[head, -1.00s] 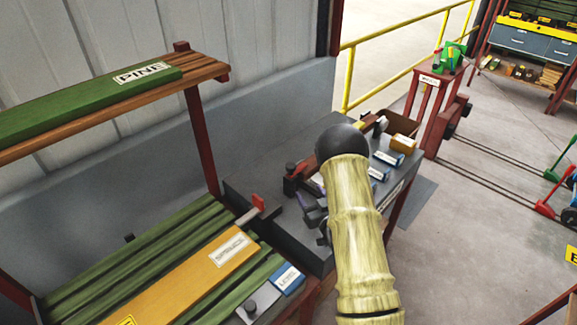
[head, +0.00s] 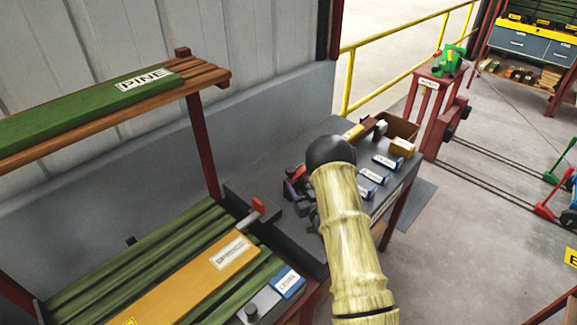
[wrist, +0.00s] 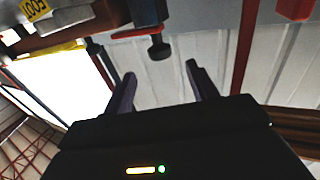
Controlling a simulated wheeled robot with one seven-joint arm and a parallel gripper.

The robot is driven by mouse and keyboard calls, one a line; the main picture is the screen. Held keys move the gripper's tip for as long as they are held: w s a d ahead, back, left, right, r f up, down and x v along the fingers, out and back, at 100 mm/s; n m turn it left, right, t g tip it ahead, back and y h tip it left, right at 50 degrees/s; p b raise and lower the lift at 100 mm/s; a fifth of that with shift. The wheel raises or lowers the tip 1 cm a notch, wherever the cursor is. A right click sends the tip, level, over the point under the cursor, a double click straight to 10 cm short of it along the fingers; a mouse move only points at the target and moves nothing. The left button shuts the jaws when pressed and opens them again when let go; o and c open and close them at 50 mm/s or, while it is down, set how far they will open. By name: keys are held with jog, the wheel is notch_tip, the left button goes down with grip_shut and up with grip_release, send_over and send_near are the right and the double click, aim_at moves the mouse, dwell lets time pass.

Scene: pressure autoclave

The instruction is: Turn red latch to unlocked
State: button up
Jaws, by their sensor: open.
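The red latch (head: 259,205) shows in the head view as a small red handle on a pale metal rod, at the right end of the green bars in the lower rack. My gripper (head: 297,195) is to the right of it, over the dark bench, apart from it and partly hidden by my arm. In the wrist view my gripper (wrist: 160,70) is open, with two dark purple fingers and nothing between them. A red piece (wrist: 295,8) is at the top right of that view, beyond the fingers; I cannot tell if it is the latch.
The lower rack holds green bars and an orange board (head: 185,280). A wooden shelf with a green PINE board (head: 90,103) hangs above it on a red post (head: 203,145). The dark bench (head: 275,180) carries several small labelled boxes and an open brown box (head: 400,128).

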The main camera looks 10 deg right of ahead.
jog(key=p+x, duration=0.1)
jog(key=x, duration=0.9)
jog(key=shift+w+a+p, duration=0.15)
jog(key=shift+w+p, duration=0.1)
jog(key=shift+p, duration=0.15)
